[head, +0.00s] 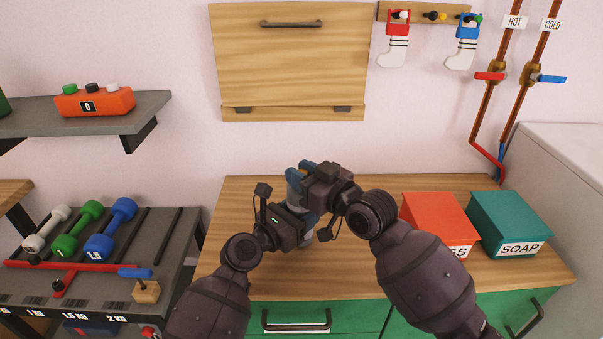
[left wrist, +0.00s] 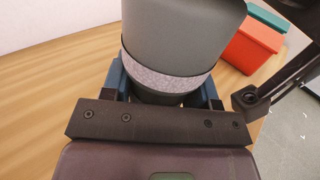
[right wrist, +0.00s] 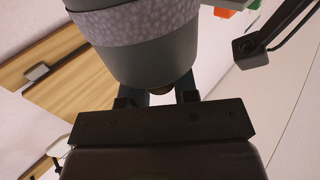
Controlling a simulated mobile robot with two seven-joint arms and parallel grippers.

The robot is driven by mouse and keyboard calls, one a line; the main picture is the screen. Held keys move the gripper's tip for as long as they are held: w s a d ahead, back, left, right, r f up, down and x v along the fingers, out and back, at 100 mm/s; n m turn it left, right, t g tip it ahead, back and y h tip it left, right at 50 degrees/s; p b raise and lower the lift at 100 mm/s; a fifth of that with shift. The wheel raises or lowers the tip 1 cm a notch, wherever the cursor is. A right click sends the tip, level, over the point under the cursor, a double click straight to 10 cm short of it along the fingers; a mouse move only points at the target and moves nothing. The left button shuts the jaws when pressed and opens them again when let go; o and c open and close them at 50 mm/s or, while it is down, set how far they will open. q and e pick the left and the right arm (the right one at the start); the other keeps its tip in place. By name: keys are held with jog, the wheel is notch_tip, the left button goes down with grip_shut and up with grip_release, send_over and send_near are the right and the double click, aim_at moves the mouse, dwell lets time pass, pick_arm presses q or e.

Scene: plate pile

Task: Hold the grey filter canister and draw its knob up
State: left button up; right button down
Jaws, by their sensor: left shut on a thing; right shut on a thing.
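The grey filter canister (head: 307,240) stands on the wooden counter, mostly hidden behind my grippers in the head view. The left wrist view shows its grey body (left wrist: 185,35) with a pale speckled band. My left gripper (left wrist: 165,88) is shut on the canister, with a blue finger on either side. My right gripper (head: 299,171) is above the left one, at the canister's top. In the right wrist view, my right gripper (right wrist: 160,96) is shut at a small brown knob (right wrist: 186,88), partly hidden beside the grey body. Whether the knob is raised cannot be told.
A red box (head: 433,222) and a teal soap box (head: 510,222) stand on the counter (head: 345,275) to the right. A dumbbell rack (head: 150,260) is at the left. A wooden wall panel (head: 290,65) hangs behind. The counter's front is clear.

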notch_tip(320, 180, up, 4)
jog(key=shift+f, duration=0.2)
jog(key=c, duration=0.9)
grip_release()
jog(key=shift+f, duration=0.1)
jog(key=v, duration=1.2)
jog(key=shift+s, duration=0.1)
pick_arm(q)
jog(key=o, duration=1.2)
